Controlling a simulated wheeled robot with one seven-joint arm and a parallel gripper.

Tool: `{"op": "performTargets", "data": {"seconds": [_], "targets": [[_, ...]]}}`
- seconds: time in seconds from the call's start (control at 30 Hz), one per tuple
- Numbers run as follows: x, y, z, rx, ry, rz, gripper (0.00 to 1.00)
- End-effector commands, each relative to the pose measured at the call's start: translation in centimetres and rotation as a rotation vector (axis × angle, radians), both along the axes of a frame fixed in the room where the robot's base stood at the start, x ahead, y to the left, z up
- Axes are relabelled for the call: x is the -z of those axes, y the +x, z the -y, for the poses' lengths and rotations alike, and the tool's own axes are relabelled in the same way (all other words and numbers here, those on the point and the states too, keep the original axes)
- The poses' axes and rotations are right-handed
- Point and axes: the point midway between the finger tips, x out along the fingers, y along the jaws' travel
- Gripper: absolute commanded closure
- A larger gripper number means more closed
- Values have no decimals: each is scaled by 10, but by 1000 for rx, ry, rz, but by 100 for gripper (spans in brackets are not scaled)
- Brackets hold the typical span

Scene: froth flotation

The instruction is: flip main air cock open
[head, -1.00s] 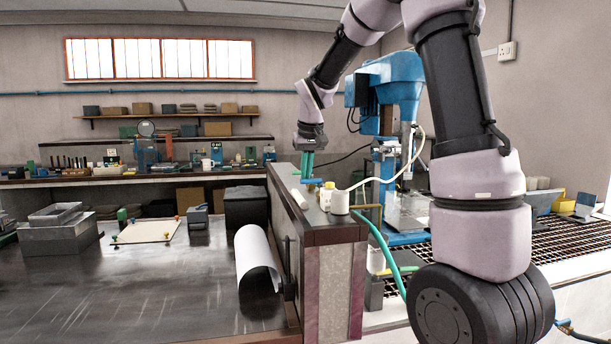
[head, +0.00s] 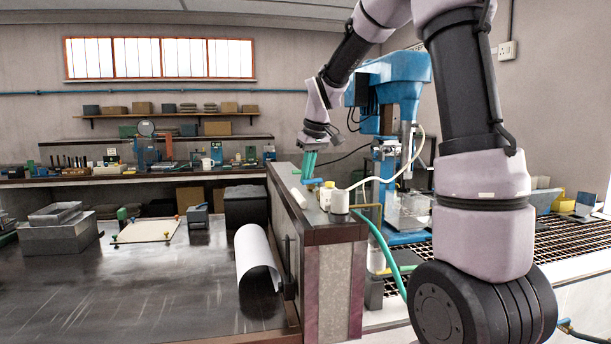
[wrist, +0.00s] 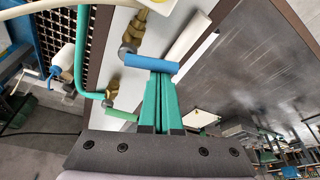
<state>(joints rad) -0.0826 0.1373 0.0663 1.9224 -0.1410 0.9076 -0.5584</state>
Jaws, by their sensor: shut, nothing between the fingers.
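The air cock's blue lever (wrist: 151,63) lies across the top of my fingers in the wrist view, beside a brass fitting (wrist: 133,30) with a grey pivot end. In the head view the blue lever (head: 313,182) sits low on top of the partition wall. My gripper (wrist: 161,78) has green fingers pressed together with nothing between them. Their tips are at the lever's side, touching it or very near; I cannot tell which. In the head view my gripper (head: 309,174) is tilted just above the lever.
A green pipe (wrist: 82,60) and a second brass fitting (wrist: 111,92) run to the left of my fingers. A blue machine (head: 395,80) stands behind.

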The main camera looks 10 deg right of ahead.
Motion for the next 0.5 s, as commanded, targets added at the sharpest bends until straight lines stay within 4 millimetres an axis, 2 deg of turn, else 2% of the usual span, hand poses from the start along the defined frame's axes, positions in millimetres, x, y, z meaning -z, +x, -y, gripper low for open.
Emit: {"op": "performTargets", "data": {"seconds": [0.5], "targets": [[0, -20, 8, -486, 3, -2, 100]]}}
